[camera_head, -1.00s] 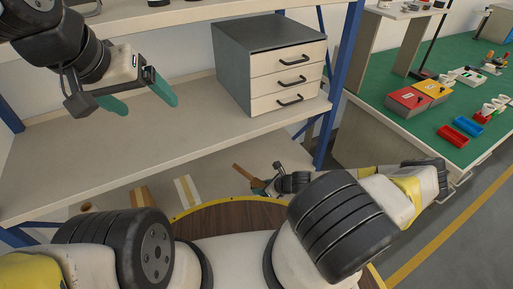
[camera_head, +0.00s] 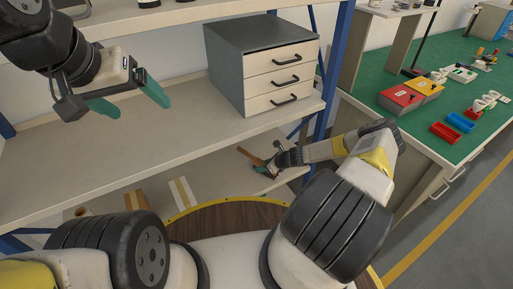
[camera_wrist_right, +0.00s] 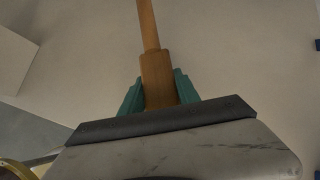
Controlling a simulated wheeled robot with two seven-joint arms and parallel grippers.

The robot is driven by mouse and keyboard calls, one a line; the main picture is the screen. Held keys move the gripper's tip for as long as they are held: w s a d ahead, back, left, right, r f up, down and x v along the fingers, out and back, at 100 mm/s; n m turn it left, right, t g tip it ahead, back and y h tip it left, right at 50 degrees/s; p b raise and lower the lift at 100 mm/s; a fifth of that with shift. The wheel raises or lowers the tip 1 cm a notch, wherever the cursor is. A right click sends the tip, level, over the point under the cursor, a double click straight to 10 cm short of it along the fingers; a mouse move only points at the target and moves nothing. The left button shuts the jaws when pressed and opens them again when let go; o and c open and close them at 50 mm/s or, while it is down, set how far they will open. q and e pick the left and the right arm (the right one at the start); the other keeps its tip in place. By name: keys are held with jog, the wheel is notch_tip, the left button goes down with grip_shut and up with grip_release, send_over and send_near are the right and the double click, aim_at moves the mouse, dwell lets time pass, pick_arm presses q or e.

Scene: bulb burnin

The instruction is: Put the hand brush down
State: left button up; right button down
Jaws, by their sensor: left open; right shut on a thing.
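The hand brush (camera_head: 251,156) shows in the head view as a brown wooden piece at my right gripper (camera_head: 266,168), low in front of the shelf unit. In the right wrist view its wooden handle (camera_wrist_right: 157,75) stands between the green fingers of my right gripper (camera_wrist_right: 158,92), which is shut on it. The bristles cannot be made out. A pale surface lies behind the brush; I cannot tell whether the brush touches it. My left gripper (camera_head: 130,98) is open and empty, above the middle shelf at the upper left.
The middle shelf (camera_head: 150,135) holds a grey drawer cabinet (camera_head: 262,65) and is bare to its left. A lower shelf (camera_head: 215,180) carries several wooden pieces. A blue post (camera_head: 334,75) stands at right. A green-topped bench (camera_head: 395,120) with coloured boxes is beyond.

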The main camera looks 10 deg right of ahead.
jog(key=shift+f, duration=0.5)
jog(key=c, duration=0.9)
grip_release()
jog(key=v, duration=1.2)
jog(key=shift+r, duration=0.1)
jog(key=shift+s, duration=0.1)
